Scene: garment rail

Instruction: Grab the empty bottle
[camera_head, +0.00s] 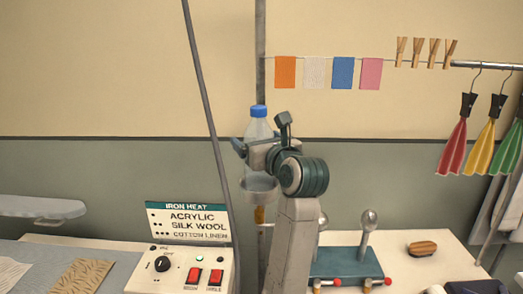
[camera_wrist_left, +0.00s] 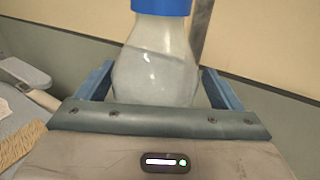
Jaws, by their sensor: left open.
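The clear, empty-looking bottle (camera_head: 258,128) with a blue cap stands upright near the vertical pole, above a grey ring-shaped holder (camera_head: 258,184). My left gripper (camera_head: 256,149) is raised in front of the bottle, and the wrist partly hides the bottle's middle. In the left wrist view, the bottle (camera_wrist_left: 155,62) fills the space between the two blue fingers of the open left gripper (camera_wrist_left: 156,80). Slim gaps seem to show beside the bottle; I cannot tell whether either finger touches it. My right gripper is not in view.
An iron heat control box (camera_head: 182,267) stands at lower left, beside a slanting grey rod (camera_head: 207,115). A teal lever panel (camera_head: 345,262) and a brush (camera_head: 422,248) are on the right counter. Coloured cloths and clothespins hang at upper right.

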